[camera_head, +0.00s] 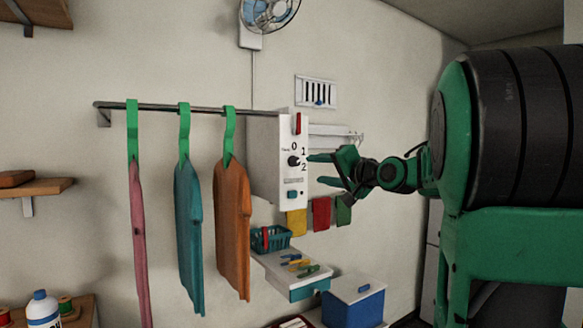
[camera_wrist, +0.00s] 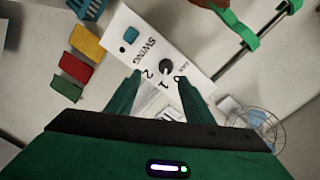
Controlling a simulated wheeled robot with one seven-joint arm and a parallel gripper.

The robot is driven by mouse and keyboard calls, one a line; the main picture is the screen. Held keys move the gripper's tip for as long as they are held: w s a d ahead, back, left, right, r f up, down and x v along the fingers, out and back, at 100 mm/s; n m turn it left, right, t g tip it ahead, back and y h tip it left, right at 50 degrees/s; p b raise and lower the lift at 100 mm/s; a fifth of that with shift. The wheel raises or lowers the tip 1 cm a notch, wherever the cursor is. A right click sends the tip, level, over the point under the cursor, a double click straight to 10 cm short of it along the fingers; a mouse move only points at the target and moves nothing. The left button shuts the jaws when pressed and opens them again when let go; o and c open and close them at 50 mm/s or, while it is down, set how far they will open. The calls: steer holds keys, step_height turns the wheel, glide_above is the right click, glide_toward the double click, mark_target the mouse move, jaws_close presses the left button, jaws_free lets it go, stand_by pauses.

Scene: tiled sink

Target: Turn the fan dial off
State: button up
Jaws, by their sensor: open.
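The fan dial (camera_head: 294,161) is a small dark knob on the front of a white control box (camera_head: 262,160), with the marks 0, 1 and 2 around it. I cannot tell which mark it points to. The dial (camera_wrist: 166,67) also shows in the wrist view, beyond and between my fingertips. My green gripper (camera_head: 314,169) is open and empty, just to the right of the box front in the head view. Its fingertips (camera_wrist: 160,77) look apart from the dial. The fan (camera_head: 270,12) is on the wall above.
A rail (camera_head: 170,107) with several hanging clothes runs left of the box. A red switch (camera_head: 298,124) is above the dial and a teal button (camera_head: 292,194) below. Coloured cloths (camera_head: 321,212), a teal basket (camera_head: 270,239) and a shelf (camera_head: 290,270) with clothespins are lower down.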

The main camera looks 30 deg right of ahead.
mark_target(297, 162)
steer(key=w, duration=0.7)
steer(key=w+r, duration=0.1)
steer(key=w, duration=0.3)
steer(key=shift+a+r, duration=0.1)
steer(key=shift+a, duration=0.05)
steer(key=shift+c, duration=0.5)
steer(key=c, duration=0.9)
steer(key=shift+a, duration=0.25)
steer(key=shift+d, duration=0.15)
